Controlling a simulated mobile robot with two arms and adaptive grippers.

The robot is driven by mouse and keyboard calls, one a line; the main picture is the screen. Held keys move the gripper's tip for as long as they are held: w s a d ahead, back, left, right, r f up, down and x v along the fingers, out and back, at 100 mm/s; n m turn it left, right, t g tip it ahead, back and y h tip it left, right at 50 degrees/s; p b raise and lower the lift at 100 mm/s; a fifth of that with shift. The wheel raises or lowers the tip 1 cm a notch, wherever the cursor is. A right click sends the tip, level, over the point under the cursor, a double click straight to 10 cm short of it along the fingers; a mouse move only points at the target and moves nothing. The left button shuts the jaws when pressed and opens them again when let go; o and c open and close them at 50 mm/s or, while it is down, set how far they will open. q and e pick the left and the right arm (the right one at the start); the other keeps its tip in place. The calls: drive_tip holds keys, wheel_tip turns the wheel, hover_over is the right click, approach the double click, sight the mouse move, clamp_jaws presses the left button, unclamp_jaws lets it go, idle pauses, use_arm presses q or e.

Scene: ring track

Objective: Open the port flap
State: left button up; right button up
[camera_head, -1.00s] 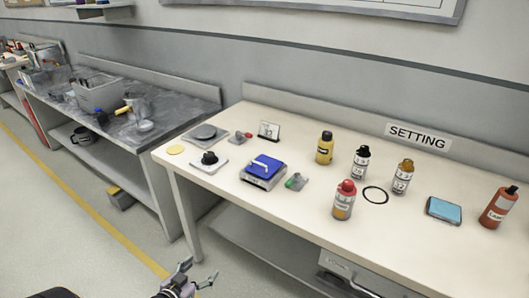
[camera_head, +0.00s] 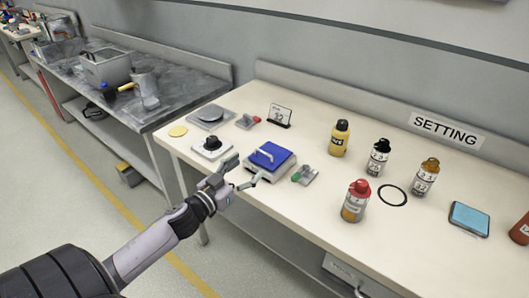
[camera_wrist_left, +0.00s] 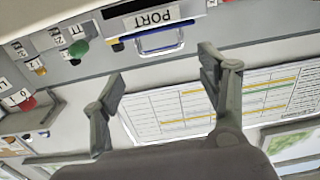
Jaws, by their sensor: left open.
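The port flap (camera_head: 268,154) is a blue lid with a pale bar handle on a low grey box on the cream table. It looks shut, lying flat. In the left wrist view, which is upside down, the blue-edged flap with its handle (camera_wrist_left: 160,46) lies beside a PORT label (camera_wrist_left: 152,18). My left gripper (camera_head: 240,174) is open and empty, at the table's front edge, just left of the box. In the left wrist view its fingers (camera_wrist_left: 160,85) stand apart, with the flap beyond them. My right gripper is not in view.
A green-knobbed fitting (camera_head: 303,175) sits close right of the box, a black-knobbed plate (camera_head: 211,147) left of it. A red-capped bottle (camera_head: 356,201) and several others stand farther right. A sign stand (camera_head: 281,115) stands behind.

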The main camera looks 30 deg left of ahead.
sight(264, 152)
use_arm(q)
drive_tip(key=w, duration=0.7)
drive_tip(key=shift+d, duration=0.25)
drive_tip(key=shift+w+d, duration=0.1)
drive_tip(key=shift+w, duration=0.75)
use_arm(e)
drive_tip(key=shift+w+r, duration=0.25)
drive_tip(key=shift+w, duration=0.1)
use_arm(q)
drive_tip(key=shift+c, duration=0.5)
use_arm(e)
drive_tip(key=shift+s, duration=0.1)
